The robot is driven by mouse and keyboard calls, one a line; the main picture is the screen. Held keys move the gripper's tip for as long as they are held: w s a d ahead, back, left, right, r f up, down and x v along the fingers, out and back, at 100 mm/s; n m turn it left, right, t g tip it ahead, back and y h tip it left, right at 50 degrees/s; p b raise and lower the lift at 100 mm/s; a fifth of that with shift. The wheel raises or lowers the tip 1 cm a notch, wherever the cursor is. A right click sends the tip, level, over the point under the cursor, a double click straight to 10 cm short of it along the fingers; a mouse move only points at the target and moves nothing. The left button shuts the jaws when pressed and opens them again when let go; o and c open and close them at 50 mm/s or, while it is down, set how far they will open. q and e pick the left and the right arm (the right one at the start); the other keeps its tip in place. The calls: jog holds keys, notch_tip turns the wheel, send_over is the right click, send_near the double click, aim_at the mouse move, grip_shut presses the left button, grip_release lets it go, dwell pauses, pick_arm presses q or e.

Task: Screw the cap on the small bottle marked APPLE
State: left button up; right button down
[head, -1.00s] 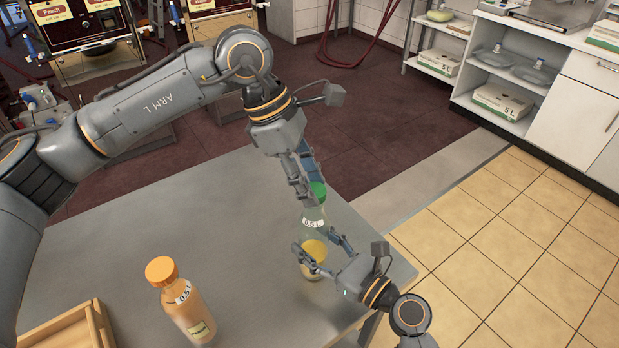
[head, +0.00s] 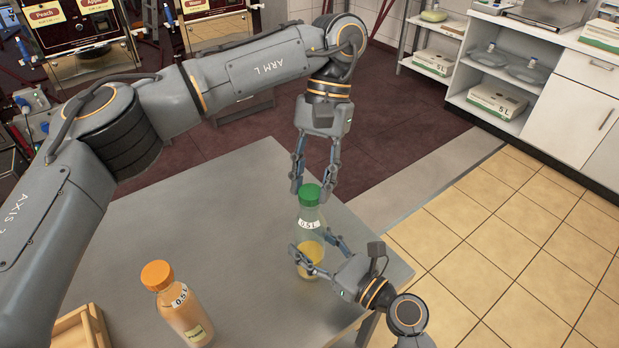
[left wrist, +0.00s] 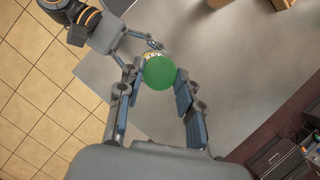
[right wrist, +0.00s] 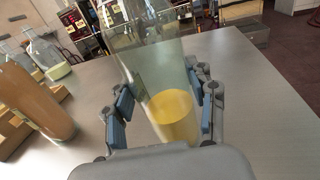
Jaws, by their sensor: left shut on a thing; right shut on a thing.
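A clear small bottle (head: 312,214) with a 0.5 L mark and a yellow lower part stands upright near the table's right edge. I cannot read its name label. A green cap (head: 310,194) sits at the top of its neck; how tight it is does not show. My left gripper (head: 312,190) points down from above with its fingers on either side of the cap, shut on it. In the left wrist view the cap (left wrist: 159,72) shows between the fingers. My right gripper (head: 312,243) is shut around the bottle's lower body, as the right wrist view shows (right wrist: 150,60).
An orange-capped 0.5 L bottle (head: 185,313) stands at the table's front left, by a wooden tray (head: 98,325). The grey table (head: 240,215) is clear between the two bottles. Dispensers marked Peach and Apple (head: 95,22) stand at the back.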

pick_arm(q)
jog(key=m, duration=0.2)
jog(key=m+t+y, duration=0.1)
jog(key=m, duration=0.2)
jog(key=shift+d+y, duration=0.15)
jog(key=shift+y, duration=0.15)
jog(key=o, duration=0.7)
jog(key=shift+c, duration=0.2)
jog(key=shift+s+r, duration=0.1)
jog(key=shift+r, duration=2.15)
